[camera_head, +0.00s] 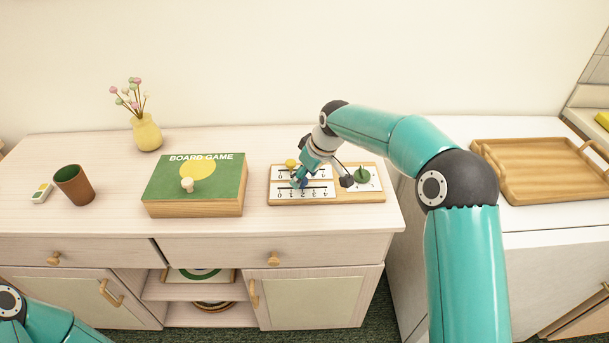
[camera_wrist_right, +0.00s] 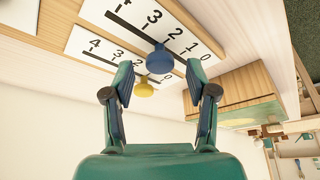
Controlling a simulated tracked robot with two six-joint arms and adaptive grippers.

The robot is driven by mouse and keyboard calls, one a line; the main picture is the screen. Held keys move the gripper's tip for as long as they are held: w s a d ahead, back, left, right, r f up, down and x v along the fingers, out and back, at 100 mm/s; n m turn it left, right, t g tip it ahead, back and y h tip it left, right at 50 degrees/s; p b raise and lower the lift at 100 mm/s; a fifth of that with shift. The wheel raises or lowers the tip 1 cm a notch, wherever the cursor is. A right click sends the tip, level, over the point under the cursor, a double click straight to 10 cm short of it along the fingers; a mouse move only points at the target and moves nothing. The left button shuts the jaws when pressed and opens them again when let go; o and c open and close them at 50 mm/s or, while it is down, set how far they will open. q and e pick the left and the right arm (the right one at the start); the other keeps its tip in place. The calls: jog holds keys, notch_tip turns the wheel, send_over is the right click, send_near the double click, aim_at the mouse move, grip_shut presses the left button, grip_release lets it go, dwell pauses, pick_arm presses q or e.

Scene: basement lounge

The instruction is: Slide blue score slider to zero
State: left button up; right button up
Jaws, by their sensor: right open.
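The score board (camera_head: 345,197) lies on the cabinet top, with two slider tracks. Its blue slider knob (camera_wrist_right: 160,62) stands on one track, near the 2. The zero end is toward the board game box, at the right in the wrist view. A yellow knob (camera_wrist_right: 143,89) stands on the parallel track. My right gripper (camera_head: 301,181) is over the board, open and empty. In the wrist view the blue knob shows ahead of the gap between its fingertips (camera_wrist_right: 158,78); contact is not visible. Only part of my left arm shows at bottom left.
A green board game box (camera_head: 165,208) with a pale knob on top (camera_head: 187,185) is left of the score board. A brown cup (camera_head: 74,186) and flower vase (camera_head: 146,132) stand farther left. A wooden tray (camera_head: 540,165) is at right. Bare cabinet top lies before the board.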

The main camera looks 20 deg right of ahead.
jog(key=shift+w+f, duration=0.15)
jog(key=shift+f, duration=0.25)
jog(key=shift+c, duration=0.3)
grip_shut()
